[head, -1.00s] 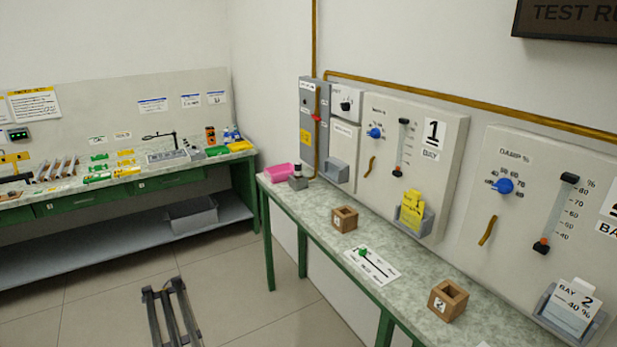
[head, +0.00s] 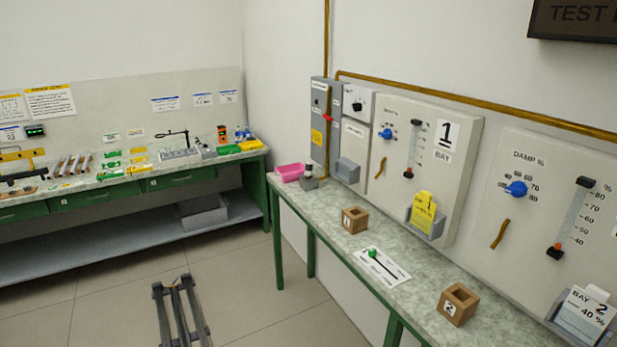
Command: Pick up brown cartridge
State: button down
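Several slim brown and silver rod-shaped pieces (head: 72,166) lean in a row on the left bench, near its back wall. They are small and far off, and I cannot tell which of them, if any, is the brown cartridge. Green pieces (head: 111,165) and yellow pieces (head: 138,155) lie just right of them on the same bench. My gripper is not in view.
The left bench has green drawers (head: 95,194) and a lower shelf with a grey bin (head: 199,213). Metal rails (head: 181,312) lie on open floor.

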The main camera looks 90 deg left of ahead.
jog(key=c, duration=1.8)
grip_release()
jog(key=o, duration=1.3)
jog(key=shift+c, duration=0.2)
